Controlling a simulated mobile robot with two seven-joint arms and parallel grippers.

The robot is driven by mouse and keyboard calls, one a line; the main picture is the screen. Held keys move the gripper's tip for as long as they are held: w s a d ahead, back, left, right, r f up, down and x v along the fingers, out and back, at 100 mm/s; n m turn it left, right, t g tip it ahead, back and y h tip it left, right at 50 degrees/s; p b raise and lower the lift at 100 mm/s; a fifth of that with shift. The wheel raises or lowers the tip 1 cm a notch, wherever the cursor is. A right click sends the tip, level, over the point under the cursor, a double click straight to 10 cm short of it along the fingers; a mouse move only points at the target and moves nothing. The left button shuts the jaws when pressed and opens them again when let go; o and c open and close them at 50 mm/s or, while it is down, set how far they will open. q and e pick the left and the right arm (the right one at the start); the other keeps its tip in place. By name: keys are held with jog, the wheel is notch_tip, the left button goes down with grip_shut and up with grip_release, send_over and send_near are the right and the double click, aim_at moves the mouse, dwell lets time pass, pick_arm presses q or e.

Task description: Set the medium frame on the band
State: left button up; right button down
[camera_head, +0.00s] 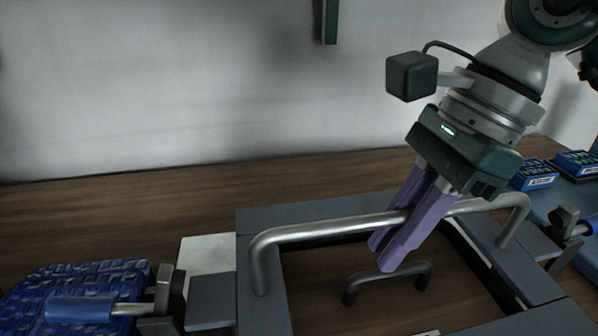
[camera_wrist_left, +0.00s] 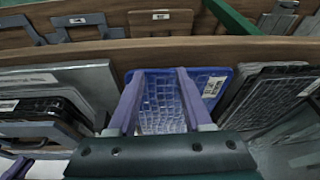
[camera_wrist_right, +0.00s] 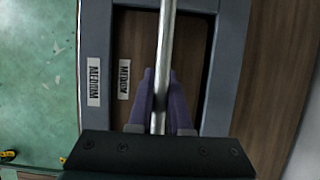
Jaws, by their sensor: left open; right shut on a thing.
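The medium frame (camera_head: 262,315) is a grey rectangle with an open middle and a bent metal handle (camera_head: 330,228) across it. My right gripper (camera_head: 384,252) is shut on that handle, its purple fingers tilted. In the right wrist view the frame (camera_wrist_right: 231,60) carries a MEDIUM label (camera_wrist_right: 93,85). A second MEDIUM label (camera_wrist_right: 124,80) shows through the opening, near brown wood. I cannot tell which surface is the band, or whether the frame touches what is below. My left gripper (camera_wrist_left: 157,72) is open and empty above a blue woven-patterned thing (camera_wrist_left: 160,105).
A small dark handle (camera_head: 388,278) shows inside the frame's opening. Blue-handled clamp-like parts stand left (camera_head: 80,310) and right (camera_head: 578,230). Blue boxes (camera_head: 532,175) lie at the right. The wooden top (camera_head: 120,215) behind the frame is clear.

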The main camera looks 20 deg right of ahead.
jog(key=shift+f+b, duration=0.55)
jog(key=shift+f, duration=0.1)
jog(key=c, duration=0.8)
grip_release()
jog(key=shift+c, duration=0.2)
jog(key=shift+r, duration=0.2)
jog(key=shift+p+v, duration=0.8)
jog(key=shift+v, duration=0.15)
jog(key=v, duration=1.1)
jog(key=shift+p, duration=0.3)
